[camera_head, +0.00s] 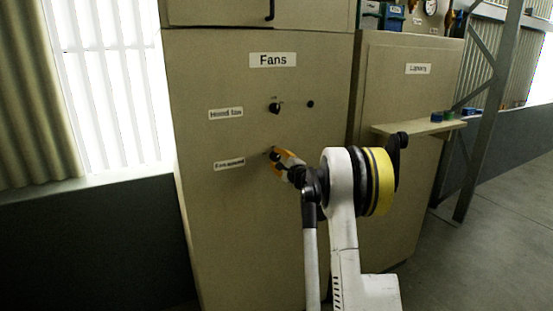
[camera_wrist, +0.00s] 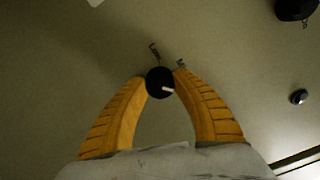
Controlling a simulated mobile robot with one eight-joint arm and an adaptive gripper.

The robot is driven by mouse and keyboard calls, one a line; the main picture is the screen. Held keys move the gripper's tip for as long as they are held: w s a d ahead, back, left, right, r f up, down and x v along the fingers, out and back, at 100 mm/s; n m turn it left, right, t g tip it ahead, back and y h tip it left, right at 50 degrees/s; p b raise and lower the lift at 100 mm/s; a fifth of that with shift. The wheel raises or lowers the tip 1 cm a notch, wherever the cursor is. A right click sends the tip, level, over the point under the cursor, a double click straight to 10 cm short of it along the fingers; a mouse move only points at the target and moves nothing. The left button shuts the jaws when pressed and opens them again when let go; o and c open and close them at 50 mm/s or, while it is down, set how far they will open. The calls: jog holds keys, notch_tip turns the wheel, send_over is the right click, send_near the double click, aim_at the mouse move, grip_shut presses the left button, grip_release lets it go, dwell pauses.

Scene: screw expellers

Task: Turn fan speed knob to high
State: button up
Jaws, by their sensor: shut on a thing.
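The fan speed knob (camera_wrist: 160,82) is a round black knob with a pale pointer mark, in the middle of the wrist view. Small lettering, partly hidden, stands above it; one word looks like "Low". The pointer mark lies toward the right in that view. My gripper (camera_wrist: 161,80) has its two yellow ribbed fingers on either side of the knob, with the tips against it.
Above is another black knob (camera_head: 274,108) by the "Hood fan" label (camera_head: 226,114), with a small dark button (camera_head: 310,104) to its right. A second cabinet (camera_head: 405,90) with a shelf (camera_head: 420,128) stands at right. Open floor (camera_head: 500,220) lies further right.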

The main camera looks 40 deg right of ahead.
jog(key=shift+m, duration=0.7)
jog(key=o, duration=1.2)
jog(key=shift+w, duration=0.1)
jog(key=v, duration=1.2)
jog(key=shift+a, duration=0.1)
